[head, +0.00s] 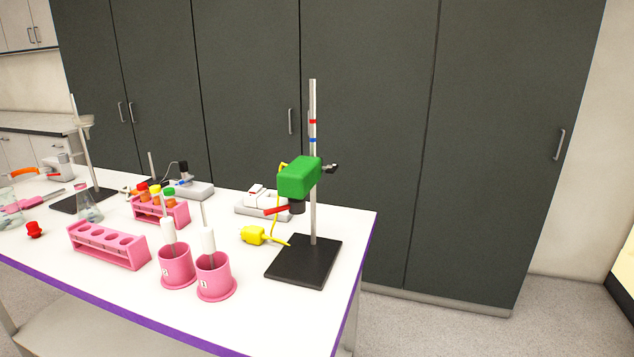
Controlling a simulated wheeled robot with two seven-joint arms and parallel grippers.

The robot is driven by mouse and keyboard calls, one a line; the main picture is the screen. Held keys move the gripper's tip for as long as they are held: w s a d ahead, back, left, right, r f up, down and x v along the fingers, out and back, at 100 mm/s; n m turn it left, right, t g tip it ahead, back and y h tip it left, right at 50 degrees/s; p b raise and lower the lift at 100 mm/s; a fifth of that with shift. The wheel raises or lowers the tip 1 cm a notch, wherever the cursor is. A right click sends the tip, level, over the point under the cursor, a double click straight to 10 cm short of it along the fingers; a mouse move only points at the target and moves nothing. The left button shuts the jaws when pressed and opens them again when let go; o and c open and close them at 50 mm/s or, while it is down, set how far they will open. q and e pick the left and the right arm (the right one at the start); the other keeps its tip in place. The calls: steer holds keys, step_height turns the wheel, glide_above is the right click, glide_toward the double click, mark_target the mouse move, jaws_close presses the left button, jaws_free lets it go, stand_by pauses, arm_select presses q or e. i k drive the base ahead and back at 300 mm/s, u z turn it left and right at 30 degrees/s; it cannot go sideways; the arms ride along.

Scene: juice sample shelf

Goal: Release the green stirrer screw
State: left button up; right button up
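The green stirrer (299,177) is mounted on a metal rod (313,215) that rises from a black base plate (304,262) near the right end of the table. A dark clamp screw (330,168) sticks out to the right of the rod at the stirrer's height. A black chuck (297,207) hangs under the stirrer, with a red piece (276,210) beside it. The rod carries a red band and a blue band above the stirrer. Neither of my grippers is in view.
Two pink cups (215,278) (176,267) holding white-handled tools stand left of the stand. A yellow plug (253,235) lies near the base. Pink racks (108,246), a flask (88,208) and a grey device (264,207) occupy the table. Dark cabinets stand behind.

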mark_target(330, 169)
steer(key=k, duration=0.5)
steer(key=z, duration=0.55)
steer(key=i, duration=1.1)
steer(key=u, duration=0.55)
